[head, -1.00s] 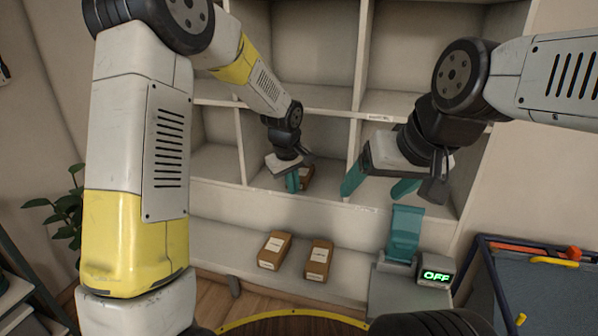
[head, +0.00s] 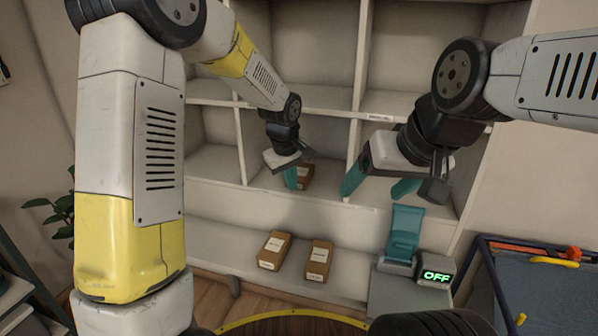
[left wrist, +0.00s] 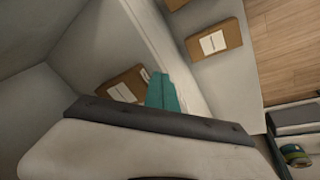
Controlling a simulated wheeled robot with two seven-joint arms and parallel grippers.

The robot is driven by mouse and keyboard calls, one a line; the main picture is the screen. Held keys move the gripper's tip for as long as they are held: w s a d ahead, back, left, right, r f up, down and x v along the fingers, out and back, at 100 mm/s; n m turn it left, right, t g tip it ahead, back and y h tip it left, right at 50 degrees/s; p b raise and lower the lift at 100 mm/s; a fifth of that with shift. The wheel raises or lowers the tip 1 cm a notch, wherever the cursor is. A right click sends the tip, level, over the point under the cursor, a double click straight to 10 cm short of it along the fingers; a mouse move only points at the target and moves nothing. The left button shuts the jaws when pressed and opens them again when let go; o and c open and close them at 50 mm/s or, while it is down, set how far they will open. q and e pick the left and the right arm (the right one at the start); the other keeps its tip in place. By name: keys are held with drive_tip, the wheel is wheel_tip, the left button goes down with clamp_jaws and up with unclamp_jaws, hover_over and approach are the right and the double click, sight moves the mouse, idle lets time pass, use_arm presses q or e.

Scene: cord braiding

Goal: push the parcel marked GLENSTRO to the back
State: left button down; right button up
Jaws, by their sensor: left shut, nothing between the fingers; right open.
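A brown parcel (head: 306,175) with a pale label stands in the middle shelf compartment; its print is too small to read. My left gripper (head: 291,179) is shut and empty, pointing down into that compartment at the parcel's left side and hiding part of it. In the left wrist view the parcel (left wrist: 118,84) shows beside the teal fingers (left wrist: 163,95); I cannot tell whether they touch. Two similar parcels, one left (head: 274,251) and one right (head: 318,260), lie on the lower ledge, labels unreadable. My right gripper (head: 378,186) is open and empty before the compartment to the right.
Compartment dividers (head: 242,146) stand on both sides of the parcel's compartment. A teal stand (head: 404,232) and a box reading OFF (head: 435,272) are at the ledge's right end. A blue-topped cart (head: 545,290) with tools is at right, a plant (head: 58,218) at left.

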use_arm(q)
drive_tip(key=shift+r, duration=2.6)
